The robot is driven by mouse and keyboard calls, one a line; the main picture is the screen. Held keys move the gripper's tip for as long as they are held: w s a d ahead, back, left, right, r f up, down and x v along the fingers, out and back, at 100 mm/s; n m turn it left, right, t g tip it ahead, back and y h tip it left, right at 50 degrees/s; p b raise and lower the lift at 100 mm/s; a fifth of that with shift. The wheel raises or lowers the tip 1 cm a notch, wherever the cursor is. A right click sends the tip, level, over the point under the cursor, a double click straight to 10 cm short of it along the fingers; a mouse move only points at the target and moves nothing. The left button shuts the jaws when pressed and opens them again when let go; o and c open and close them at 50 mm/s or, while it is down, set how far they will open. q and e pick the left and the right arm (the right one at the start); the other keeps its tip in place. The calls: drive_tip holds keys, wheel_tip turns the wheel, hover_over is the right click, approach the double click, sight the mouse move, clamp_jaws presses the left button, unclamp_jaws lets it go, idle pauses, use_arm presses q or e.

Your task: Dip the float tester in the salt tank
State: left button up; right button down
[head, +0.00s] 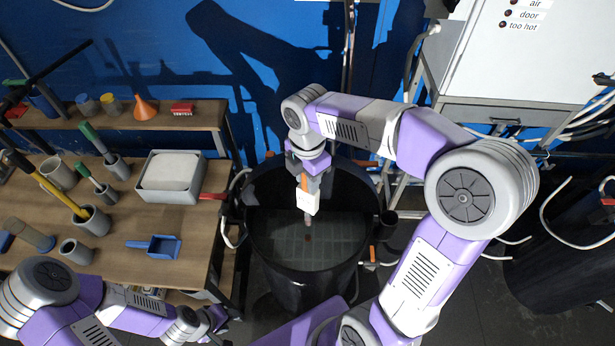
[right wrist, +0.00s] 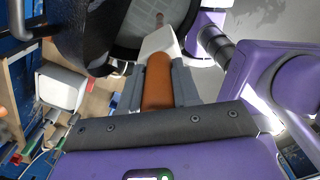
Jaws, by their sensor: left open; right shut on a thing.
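The float tester (head: 305,203) has an orange handle and a white body with a small brownish tip pointing down. My right gripper (head: 308,172) is shut on its orange handle, which also shows between the fingers in the right wrist view (right wrist: 157,90). The tester hangs roughly upright over the open black salt tank (head: 300,283). Its lower end appears within the tank's opening; I cannot tell whether the tip touches the liquid. My left gripper (head: 214,322) is open and empty, low at the left, away from the tank.
A wooden bench (head: 120,215) at the left holds a grey box with a white top (head: 170,175), a blue scoop (head: 154,245) and several cups with tools. A red-handled item (head: 213,196) juts toward the tank. A white cabinet (head: 530,60) stands at the back right.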

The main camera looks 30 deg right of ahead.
drive_tip(key=shift+r+p, duration=2.8)
drive_tip(key=shift+r, duration=0.75)
drive_tip(key=shift+f, duration=0.1)
